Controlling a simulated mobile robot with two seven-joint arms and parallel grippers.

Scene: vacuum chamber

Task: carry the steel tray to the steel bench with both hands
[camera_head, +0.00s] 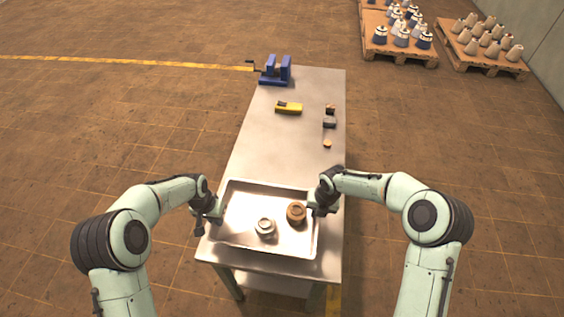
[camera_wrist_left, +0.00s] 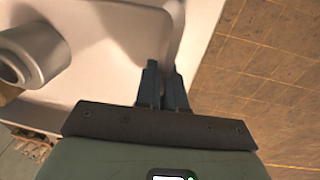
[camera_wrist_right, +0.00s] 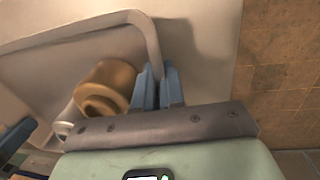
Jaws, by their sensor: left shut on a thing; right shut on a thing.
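The steel tray (camera_head: 262,240) is at the near end of the steel bench (camera_head: 265,150), over its top. I cannot tell whether it rests on the bench or hangs just above it. A silvery round part (camera_head: 265,227) and a brown round part (camera_head: 296,213) sit in the tray. My left gripper (camera_head: 216,213) is shut on the tray's left rim; its fingers straddle the rim in the left wrist view (camera_wrist_left: 163,85). My right gripper (camera_head: 318,205) is shut on the tray's right rim, which also shows between its fingers in the right wrist view (camera_wrist_right: 158,85).
A blue vise (camera_head: 275,72) stands at the bench's far end. A yellow device (camera_head: 289,107) and several small dark and yellow items (camera_head: 329,122) lie mid-bench. Pallets with cones (camera_head: 400,45) stand on the floor at the back right. The bench between tray and yellow device is clear.

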